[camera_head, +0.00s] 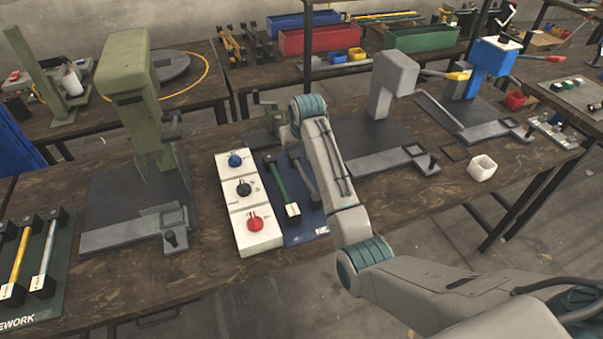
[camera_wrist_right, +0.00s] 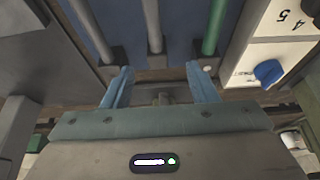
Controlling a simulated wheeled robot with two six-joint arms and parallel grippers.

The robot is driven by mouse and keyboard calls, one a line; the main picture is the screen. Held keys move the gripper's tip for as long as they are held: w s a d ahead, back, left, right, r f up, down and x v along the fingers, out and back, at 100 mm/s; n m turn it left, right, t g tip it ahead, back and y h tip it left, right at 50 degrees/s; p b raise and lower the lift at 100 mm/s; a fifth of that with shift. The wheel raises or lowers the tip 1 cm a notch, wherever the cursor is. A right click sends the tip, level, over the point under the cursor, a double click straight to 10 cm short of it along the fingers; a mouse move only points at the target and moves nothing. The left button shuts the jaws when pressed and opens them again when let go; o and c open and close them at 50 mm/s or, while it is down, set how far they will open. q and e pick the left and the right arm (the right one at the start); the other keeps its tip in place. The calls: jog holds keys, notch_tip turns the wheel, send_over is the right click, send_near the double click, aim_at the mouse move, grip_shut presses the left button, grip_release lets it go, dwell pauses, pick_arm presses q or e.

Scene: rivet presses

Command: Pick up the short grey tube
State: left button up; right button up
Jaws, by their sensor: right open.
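A blue mat (camera_head: 308,226) on the bench holds a green tube (camera_head: 278,188) and a grey tube (camera_head: 303,176), each with dark end supports. My right arm covers part of this mat in the head view. The right wrist view shows two grey tubes, a middle one (camera_wrist_right: 152,24) and a left one (camera_wrist_right: 101,26), beside the green tube (camera_wrist_right: 214,26). Their far ends are cut off, so I cannot tell which grey one is shorter. My right gripper (camera_wrist_right: 161,84) is open and empty, its blue fingers near the tubes' end supports. My left gripper is not in view.
A white control box (camera_head: 246,205) with blue, black and red knobs stands beside the mat. A green press (camera_head: 128,85) is to its left, a grey press (camera_head: 393,82) to its right. A dark green mat (camera_head: 50,285) with yellow and grey tubes lies far left.

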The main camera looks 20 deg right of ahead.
aim_at(295, 158)
jog(key=shift+x, duration=0.95)
jog(key=shift+f, duration=0.4)
jog(key=shift+w+f+p, duration=0.4)
jog(key=shift+w+f, duration=0.05)
jog(key=shift+f, duration=0.1)
jog(key=x, duration=0.3)
jog(key=shift+w+d+p, duration=0.2)
jog(key=shift+p, duration=0.2)
jog(key=shift+w+f, duration=0.25)
jog(key=shift+f, duration=0.35)
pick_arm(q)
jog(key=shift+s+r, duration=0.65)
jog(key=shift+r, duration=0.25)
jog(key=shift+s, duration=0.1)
pick_arm(e)
jog(key=shift+c, duration=0.4)
grip_shut()
